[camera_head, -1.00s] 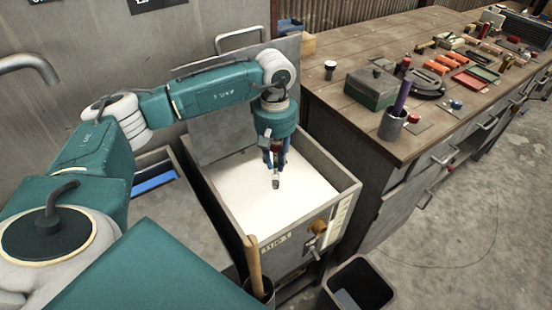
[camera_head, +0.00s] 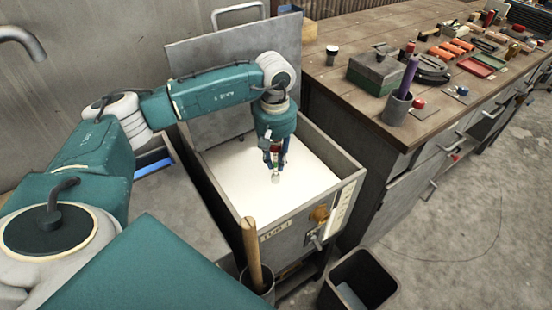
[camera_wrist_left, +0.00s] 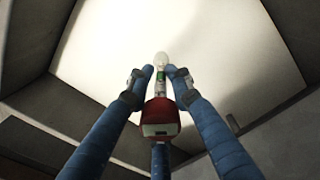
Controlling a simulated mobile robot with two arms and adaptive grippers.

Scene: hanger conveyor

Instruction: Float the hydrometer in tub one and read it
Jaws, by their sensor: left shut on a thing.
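Tub one (camera_head: 340,168) is a grey metal tub with a label on its front, filled with a pale, whitish liquid (camera_head: 240,185). Its lid (camera_head: 225,70) stands raised at the back. My left gripper (camera_head: 276,163) is over the tub, pointing down, and is shut on the hydrometer (camera_head: 275,178). In the left wrist view the hydrometer (camera_wrist_left: 161,75) shows as a slim clear piece with a rounded pale end, between the blue fingers (camera_wrist_left: 155,82). Whether its lower end touches the liquid I cannot tell. My right gripper is not in view.
A wooden workbench (camera_head: 345,95) stands right of the tub, with a green box (camera_head: 376,72), a cup holding a purple rod (camera_head: 397,106) and several tools. A dark bin (camera_head: 358,282) stands in front. A wooden handle (camera_head: 251,250) rises near the tub's front left corner.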

